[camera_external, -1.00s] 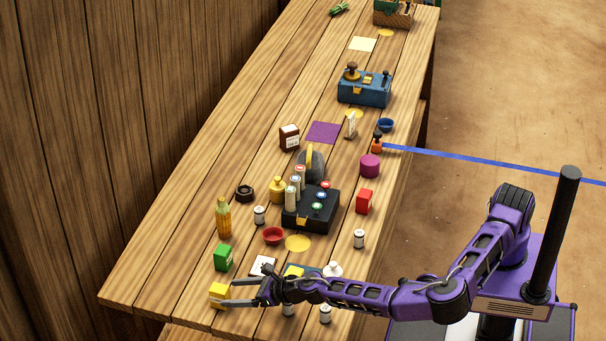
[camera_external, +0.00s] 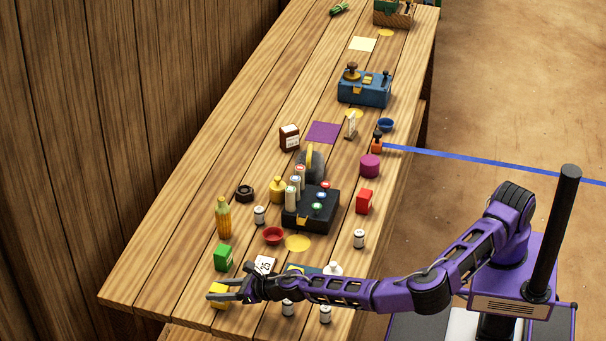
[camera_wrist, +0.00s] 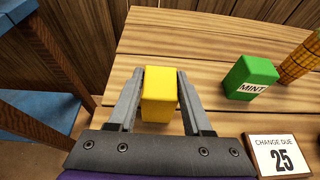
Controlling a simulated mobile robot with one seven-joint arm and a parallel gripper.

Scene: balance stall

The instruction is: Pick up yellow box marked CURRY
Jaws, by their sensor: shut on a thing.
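The yellow box (camera_wrist: 159,95) stands between the two fingers of my gripper (camera_wrist: 155,92) in the wrist view. No marking shows on the faces I can see. My gripper is shut on the box, with a finger along each side. In the external view the yellow box (camera_external: 219,294) is at the near left of the table, partly covered by my gripper (camera_external: 222,291). I cannot tell whether the box still touches the table.
A green box marked MINT (camera_wrist: 250,78) stands to the right, with a yellow bottle (camera_wrist: 302,58) beyond it. A card reading CHANGE DUE 25 (camera_wrist: 281,157) is close at the right. The table's edge (camera_wrist: 112,75) lies just left of the box.

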